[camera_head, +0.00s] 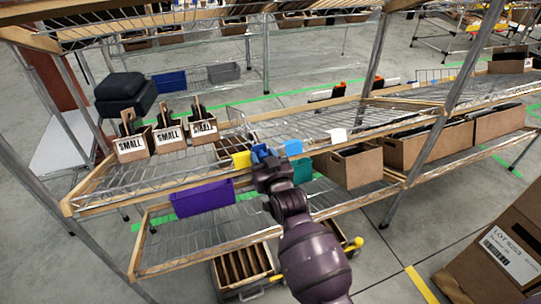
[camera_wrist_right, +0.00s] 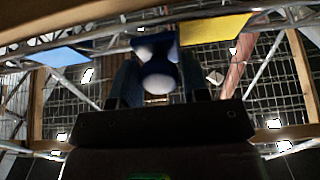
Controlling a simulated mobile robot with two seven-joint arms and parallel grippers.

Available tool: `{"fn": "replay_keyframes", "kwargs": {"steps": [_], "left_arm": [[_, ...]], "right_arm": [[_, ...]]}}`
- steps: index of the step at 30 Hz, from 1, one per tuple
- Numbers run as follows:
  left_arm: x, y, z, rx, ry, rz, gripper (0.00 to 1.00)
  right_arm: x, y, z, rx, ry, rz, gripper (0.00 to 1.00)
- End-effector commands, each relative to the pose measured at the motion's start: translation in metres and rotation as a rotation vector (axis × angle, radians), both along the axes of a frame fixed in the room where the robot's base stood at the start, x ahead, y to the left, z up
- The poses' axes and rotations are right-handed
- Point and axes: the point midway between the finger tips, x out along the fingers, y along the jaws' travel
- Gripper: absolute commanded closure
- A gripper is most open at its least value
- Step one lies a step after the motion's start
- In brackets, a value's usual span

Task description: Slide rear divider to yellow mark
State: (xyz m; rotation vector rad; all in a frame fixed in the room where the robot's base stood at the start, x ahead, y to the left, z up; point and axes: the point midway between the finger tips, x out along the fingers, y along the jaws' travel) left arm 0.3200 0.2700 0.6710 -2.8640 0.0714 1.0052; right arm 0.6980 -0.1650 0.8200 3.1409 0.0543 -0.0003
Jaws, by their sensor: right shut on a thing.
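My right gripper (camera_head: 263,158) is at the front edge of the upper wire shelf, shut on a small blue piece (camera_head: 259,150). In the right wrist view the blue piece (camera_wrist_right: 157,68), with whitish spots, sits between the dark fingers. Whether it is part of the rear divider I cannot tell; the divider's body is not clearly visible. The yellow mark (camera_head: 241,160) is on the shelf edge just left of the gripper, apart from it; it also shows in the right wrist view (camera_wrist_right: 213,28). A light blue mark (camera_head: 294,147) is to the right. My left gripper is out of view.
Several cartons labelled SMALL (camera_head: 171,138) stand left on the upper wire shelf. A white mark (camera_head: 338,135) and an open carton (camera_head: 350,169) are to the right. A purple bin (camera_head: 203,198) and a teal bin (camera_head: 302,170) are below. A metal post (camera_head: 449,100) rises at right.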

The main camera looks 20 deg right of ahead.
Motion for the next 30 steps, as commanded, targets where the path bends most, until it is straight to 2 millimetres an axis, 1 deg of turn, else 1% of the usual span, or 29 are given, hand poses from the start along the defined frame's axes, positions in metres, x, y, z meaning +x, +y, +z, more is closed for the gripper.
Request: {"fn": "replay_keyframes", "kwargs": {"steps": [4,14,15,18,26,30], "left_arm": [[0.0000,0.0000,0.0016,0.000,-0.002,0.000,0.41],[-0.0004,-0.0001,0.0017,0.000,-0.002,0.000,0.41],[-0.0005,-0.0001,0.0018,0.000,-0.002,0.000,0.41],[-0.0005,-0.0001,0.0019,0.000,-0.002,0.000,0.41],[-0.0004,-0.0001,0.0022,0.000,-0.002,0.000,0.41],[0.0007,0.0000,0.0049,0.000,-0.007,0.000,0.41]], "right_arm": [[0.0001,0.0037,0.0008,0.001,-0.001,0.001,1.00],[0.0001,0.0037,0.0004,0.001,-0.001,0.000,1.00],[0.0001,0.0037,0.0004,0.001,-0.001,0.000,0.53],[0.0001,0.0035,0.0004,0.001,-0.001,0.000,0.40],[-0.0004,0.0032,0.0003,0.000,0.000,0.000,0.40],[-0.0064,0.0029,0.0008,0.000,-0.001,0.000,0.40]]}}
